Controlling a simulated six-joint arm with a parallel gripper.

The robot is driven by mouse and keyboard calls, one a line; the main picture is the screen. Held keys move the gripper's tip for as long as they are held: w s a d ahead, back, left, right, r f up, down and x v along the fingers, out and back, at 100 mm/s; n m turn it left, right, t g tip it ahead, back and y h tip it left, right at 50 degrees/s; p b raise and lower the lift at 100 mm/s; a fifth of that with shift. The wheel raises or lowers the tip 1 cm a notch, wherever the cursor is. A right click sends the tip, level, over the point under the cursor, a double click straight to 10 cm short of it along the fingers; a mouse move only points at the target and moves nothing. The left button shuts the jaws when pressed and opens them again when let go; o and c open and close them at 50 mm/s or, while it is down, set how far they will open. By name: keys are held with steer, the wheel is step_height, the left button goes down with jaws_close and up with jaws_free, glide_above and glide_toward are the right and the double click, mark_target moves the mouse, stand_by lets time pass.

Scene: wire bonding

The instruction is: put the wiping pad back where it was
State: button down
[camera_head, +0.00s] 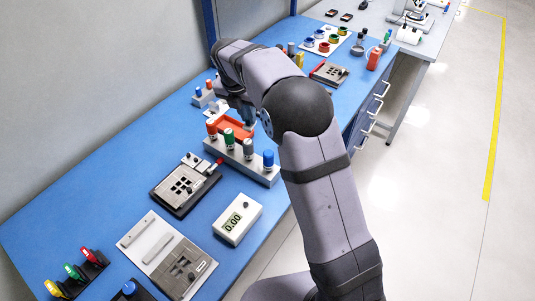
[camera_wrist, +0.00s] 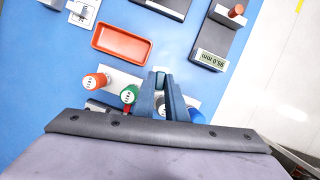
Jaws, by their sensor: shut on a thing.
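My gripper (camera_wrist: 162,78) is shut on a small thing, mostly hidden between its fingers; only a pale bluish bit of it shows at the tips. It fits the wiping pad (camera_wrist: 160,74), but its shape is not clear. In the head view my gripper (camera_head: 247,118) is partly behind my arm, near the orange-red tray (camera_head: 243,127). In the wrist view the tray (camera_wrist: 122,45) looks empty and lies left of and beyond the fingertips.
A pale rack (camera_head: 245,164) holds bottles with red, green, grey and blue caps, close to my gripper. A gauge reading 95.0 mm (camera_wrist: 211,59) stands right of the tray in the wrist view. A meter (camera_head: 237,219) and dark fixture (camera_head: 180,190) lie nearer. Blue bench shows between them.

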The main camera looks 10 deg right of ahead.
steer(key=shift+s+d+f+m+h+p, duration=0.1)
steer(key=shift+d+f+m+p, duration=0.6)
steer(key=shift+f, duration=1.45)
steer(key=shift+s+d+f+m+h+p, duration=0.15)
steer(key=shift+d+f+p, duration=0.2)
steer(key=shift+d+f, duration=1.3)
steer(key=shift+s+d+f+m+h+p, duration=0.1)
steer(key=shift+d+f+m+p, duration=0.3)
steer(key=shift+f, duration=2.3)
steer(key=shift+a, duration=0.1)
steer(key=c, duration=1.8)
jaws_free()
steer(key=shift+f, duration=0.15)
steer(key=b+v, duration=0.2)
steer(key=v, duration=1)
steer(key=shift+w+r, duration=0.2)
